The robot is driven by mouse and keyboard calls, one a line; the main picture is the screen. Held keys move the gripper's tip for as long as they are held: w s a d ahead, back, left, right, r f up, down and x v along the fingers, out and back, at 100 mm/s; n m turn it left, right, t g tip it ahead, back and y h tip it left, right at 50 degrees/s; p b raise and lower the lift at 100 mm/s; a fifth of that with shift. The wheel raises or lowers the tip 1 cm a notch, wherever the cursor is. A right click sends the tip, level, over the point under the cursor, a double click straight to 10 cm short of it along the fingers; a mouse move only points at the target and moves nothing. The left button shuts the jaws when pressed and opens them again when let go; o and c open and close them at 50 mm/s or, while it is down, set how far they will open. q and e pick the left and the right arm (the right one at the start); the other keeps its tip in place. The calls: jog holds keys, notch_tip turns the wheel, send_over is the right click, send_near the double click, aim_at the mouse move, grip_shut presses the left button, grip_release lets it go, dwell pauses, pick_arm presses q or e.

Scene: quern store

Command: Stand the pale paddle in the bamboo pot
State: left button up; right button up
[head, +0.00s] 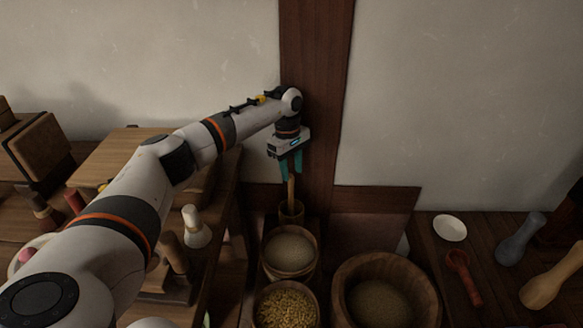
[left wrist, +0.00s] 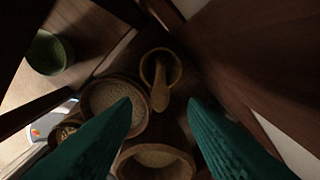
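The pale paddle (head: 291,190) stands nearly upright in the bamboo pot (head: 291,217) in front of the dark wooden post. In the left wrist view the paddle (left wrist: 160,96) rises out of the round pot (left wrist: 172,62) towards the camera; its lower end is hidden inside. My left gripper (head: 291,172) points down right above the paddle. In the left wrist view its teal fingers (left wrist: 160,101) are spread, with a gap on both sides of the paddle's upper end, so it holds nothing. My right gripper is not in view.
Wooden tubs of grain (head: 290,277) and yellow kernels (head: 316,296) stand in front of the pot, with a larger tub (head: 430,300) to the right. A white bowl (head: 450,227), a red ladle (head: 462,277) and pestles lie on the right table. Stacked wooden pieces crowd the left table.

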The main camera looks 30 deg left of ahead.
pick_arm(q)
notch_tip(320, 180, up, 12)
jog(key=a+p, duration=0.1)
jog(key=p, duration=0.1)
jog(key=shift+w+a, duration=0.2)
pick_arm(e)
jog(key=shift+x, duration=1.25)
pick_arm(q)
jog(key=shift+f, duration=0.15)
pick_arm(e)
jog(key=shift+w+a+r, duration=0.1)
